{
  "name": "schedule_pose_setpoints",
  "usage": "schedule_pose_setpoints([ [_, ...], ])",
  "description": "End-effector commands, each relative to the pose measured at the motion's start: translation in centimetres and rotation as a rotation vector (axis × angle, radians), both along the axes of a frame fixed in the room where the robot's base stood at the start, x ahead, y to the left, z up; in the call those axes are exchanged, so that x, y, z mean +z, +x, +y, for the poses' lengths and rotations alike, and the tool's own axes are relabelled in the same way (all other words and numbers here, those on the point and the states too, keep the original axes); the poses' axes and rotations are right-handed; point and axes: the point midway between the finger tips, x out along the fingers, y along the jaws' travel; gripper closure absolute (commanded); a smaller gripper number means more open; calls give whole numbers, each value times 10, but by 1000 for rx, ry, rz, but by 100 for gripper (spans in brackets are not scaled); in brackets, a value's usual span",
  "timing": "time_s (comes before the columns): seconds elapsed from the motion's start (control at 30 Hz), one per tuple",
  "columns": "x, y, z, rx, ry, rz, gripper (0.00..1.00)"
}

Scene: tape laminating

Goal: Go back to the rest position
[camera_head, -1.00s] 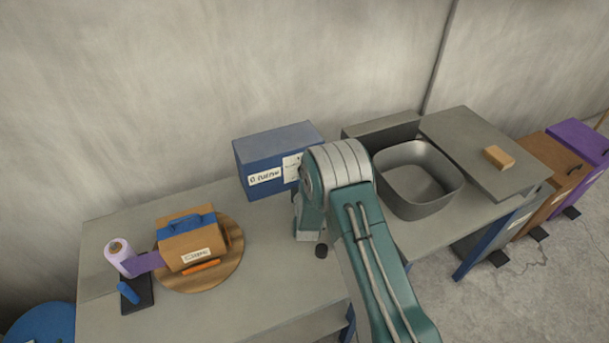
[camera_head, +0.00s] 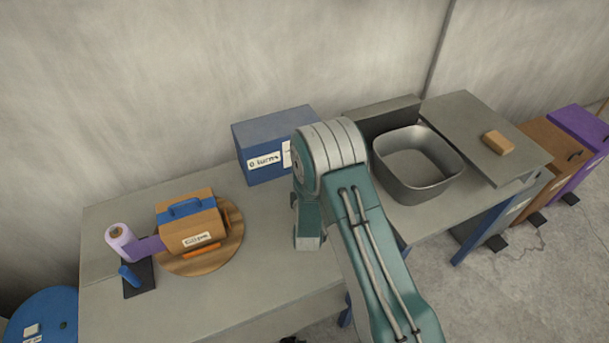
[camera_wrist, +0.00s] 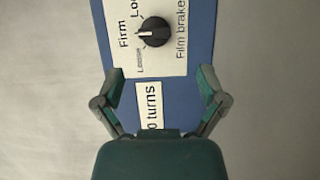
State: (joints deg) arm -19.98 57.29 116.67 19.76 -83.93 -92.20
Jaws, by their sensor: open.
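My gripper (camera_wrist: 159,98) shows in the wrist view with its two fingers spread wide and nothing between them. Beyond it is the blue box (camera_wrist: 203,37) with a black knob (camera_wrist: 153,34) on a white label reading "Firm", "Loose" and "Film brake". In the head view my arm stands in front of the bench, right of the blue box (camera_head: 262,165); the fingers are hidden there. A brown package (camera_head: 190,222) with a blue band and handle lies on a round wooden board (camera_head: 233,240). Purple film (camera_head: 149,246) runs from a roll (camera_head: 121,241) to the package.
A grey basin (camera_head: 416,185) and a raised grey panel (camera_head: 465,135) with a tan block (camera_head: 498,142) are right of my arm. Brown (camera_head: 556,150) and purple (camera_head: 578,125) bins stand far right. The bench (camera_head: 265,283) front is clear. A blue disc (camera_head: 45,315) is lower left.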

Motion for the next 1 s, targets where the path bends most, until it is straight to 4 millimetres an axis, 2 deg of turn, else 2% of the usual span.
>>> schedule_pose_setpoints([
  [0.23, 0, 1, 0, 0, 1, 0, 9],
  [0.37, 12, 5, -2, 0, 40, 17, 9],
  [0.7, 84, 16, -15, -5, 330, 187, 9],
  [1.0, 145, 0, -31, -40, 573, 346, 9],
])
